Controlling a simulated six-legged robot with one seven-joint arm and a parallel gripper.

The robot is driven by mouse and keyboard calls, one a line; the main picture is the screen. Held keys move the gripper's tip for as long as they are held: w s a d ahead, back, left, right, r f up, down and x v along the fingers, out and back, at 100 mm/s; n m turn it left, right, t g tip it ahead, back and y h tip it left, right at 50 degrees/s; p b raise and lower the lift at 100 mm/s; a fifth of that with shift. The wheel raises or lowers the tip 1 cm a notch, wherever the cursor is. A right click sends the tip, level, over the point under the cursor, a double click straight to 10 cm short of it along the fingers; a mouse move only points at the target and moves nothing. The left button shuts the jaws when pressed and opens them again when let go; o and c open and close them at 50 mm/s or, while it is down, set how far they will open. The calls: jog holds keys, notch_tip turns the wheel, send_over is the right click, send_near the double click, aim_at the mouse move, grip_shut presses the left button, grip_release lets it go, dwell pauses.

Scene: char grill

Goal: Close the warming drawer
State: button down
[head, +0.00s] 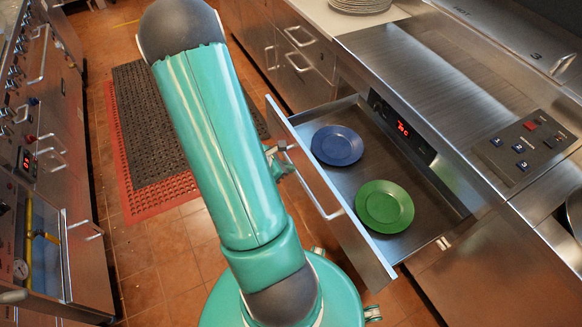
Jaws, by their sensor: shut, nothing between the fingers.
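The warming drawer (340,222) is pulled open from the steel counter on the right. Its front panel and long bar handle (318,190) face left, toward my arm. A blue plate (337,145) and a green plate (384,206) lie flat inside it. My teal arm crosses the middle of the view and hides part of the floor. My gripper (280,160) shows only partly past the arm's right edge, shut and empty, close to the outer side of the drawer front by the handle's far end. I cannot tell whether it touches.
A red digital display (402,128) sits above the drawer opening, with a button panel (525,145) on the counter. A stack of plates (360,4) stands at the back. Dark and red mats (150,130) lie on the tiled floor. Another steel appliance row (50,170) lines the left.

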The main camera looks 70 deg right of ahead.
aim_at(311, 172)
jog(key=x, duration=0.8)
jog(key=shift+f, duration=0.15)
jog(key=shift+s+d, duration=0.1)
jog(key=shift+d, duration=0.05)
